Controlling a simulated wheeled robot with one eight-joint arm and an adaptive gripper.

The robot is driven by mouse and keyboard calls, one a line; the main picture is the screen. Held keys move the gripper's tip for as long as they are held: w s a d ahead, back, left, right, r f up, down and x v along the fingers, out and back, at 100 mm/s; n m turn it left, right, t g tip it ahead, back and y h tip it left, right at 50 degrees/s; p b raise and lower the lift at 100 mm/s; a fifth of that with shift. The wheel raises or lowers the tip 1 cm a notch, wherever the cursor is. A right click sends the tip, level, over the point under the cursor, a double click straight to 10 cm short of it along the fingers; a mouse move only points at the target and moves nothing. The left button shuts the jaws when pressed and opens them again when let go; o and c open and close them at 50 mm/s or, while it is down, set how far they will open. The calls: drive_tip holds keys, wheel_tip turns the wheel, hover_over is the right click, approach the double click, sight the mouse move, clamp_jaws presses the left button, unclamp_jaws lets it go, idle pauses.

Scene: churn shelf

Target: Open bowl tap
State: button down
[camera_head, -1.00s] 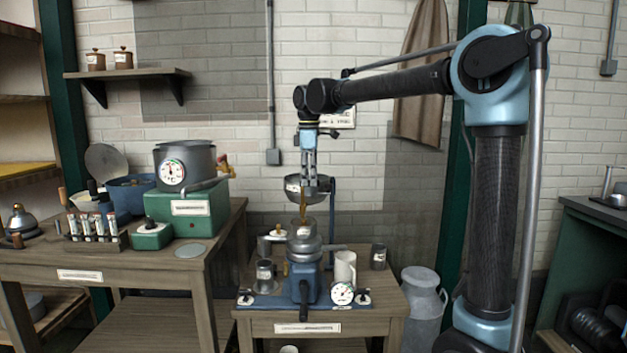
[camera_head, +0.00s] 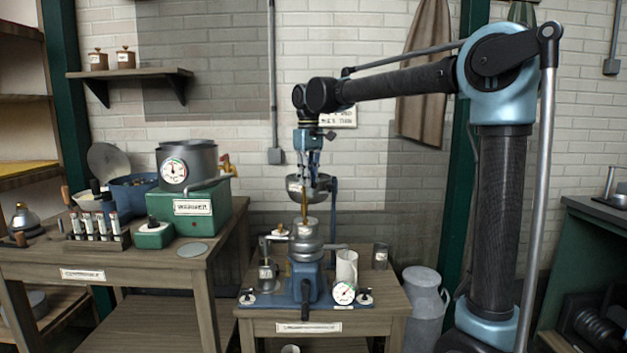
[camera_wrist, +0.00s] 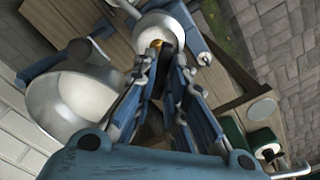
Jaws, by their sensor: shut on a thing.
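My gripper (camera_head: 305,181) points down, its blue fingers drawn together on a slim brass part (camera_head: 304,206) above the blue machine. Brass also shows at the fingertips (camera_wrist: 160,50) in the wrist view. I cannot tell whether this brass part is the bowl tap's handle. The steel bowl (camera_head: 295,187) hangs on a blue post close behind the fingers; in the wrist view the bowl (camera_wrist: 68,106) is at the left. The blue machine (camera_head: 305,283) with rounded metal top (camera_head: 306,247) stands below. The fingers partly hide the bowl and the tap area.
A white mug (camera_head: 347,264), a dial gauge (camera_head: 343,293) and a metal cup (camera_head: 266,272) crowd the small table. The warmer (camera_head: 190,208) with a pot stands on the left bench. A milk can (camera_head: 425,308) stands at the right.

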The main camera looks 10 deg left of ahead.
drive_tip(key=m, duration=0.4)
drive_tip(key=shift+a+m, duration=0.1)
drive_tip(key=shift+m, duration=0.2)
drive_tip(key=shift+s+a+m, duration=0.1)
drive_tip(key=shift+a+m, duration=0.1)
drive_tip(key=shift+m, duration=1.6)
drive_tip(key=c, duration=1.7)
unclamp_jaws()
drive_tip(key=shift+o, duration=0.2)
drive_tip(key=shift+s+a, duration=0.1)
wheel_tip(320, 180, up, 12)
